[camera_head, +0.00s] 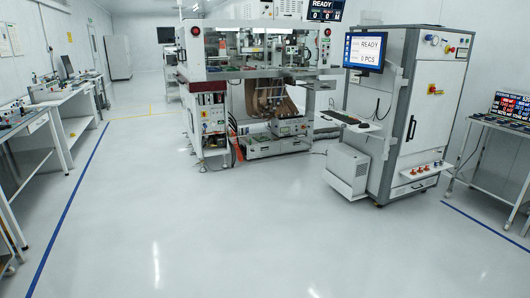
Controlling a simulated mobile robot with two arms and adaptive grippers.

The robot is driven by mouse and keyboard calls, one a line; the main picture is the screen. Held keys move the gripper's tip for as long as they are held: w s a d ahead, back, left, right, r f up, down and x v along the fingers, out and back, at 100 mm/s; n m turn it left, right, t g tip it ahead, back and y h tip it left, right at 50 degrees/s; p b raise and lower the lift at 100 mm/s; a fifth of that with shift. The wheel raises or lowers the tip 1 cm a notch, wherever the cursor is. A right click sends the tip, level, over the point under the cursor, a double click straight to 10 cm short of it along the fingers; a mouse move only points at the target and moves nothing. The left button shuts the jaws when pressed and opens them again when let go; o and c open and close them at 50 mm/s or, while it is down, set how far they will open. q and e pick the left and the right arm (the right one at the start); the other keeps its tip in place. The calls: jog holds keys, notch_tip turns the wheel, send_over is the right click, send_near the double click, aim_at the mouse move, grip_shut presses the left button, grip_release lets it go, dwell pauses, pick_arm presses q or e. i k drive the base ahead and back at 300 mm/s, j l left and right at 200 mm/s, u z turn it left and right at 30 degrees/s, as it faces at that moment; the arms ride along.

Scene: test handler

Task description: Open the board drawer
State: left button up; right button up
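No part labelled as the board drawer can be made out, and I cannot tell which panel it is. A large test machine (262,50) with glass sides stands at the back centre. To its right is a tall grey cabinet (428,105) with a black handle (411,128) on its closed front. A low panel with red knobs (421,172) sits near the cabinet's base. A low unit (275,148) sits under the machine. Neither of my grippers is in view.
Benches (60,105) line the left wall; a table (500,125) stands right. The foreground floor (230,225) is clear.

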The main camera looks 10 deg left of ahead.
aim_at(274, 148)
jog(key=i+u, duration=0.25)
jog(key=i, duration=6.05)
jog(key=j, duration=0.1)
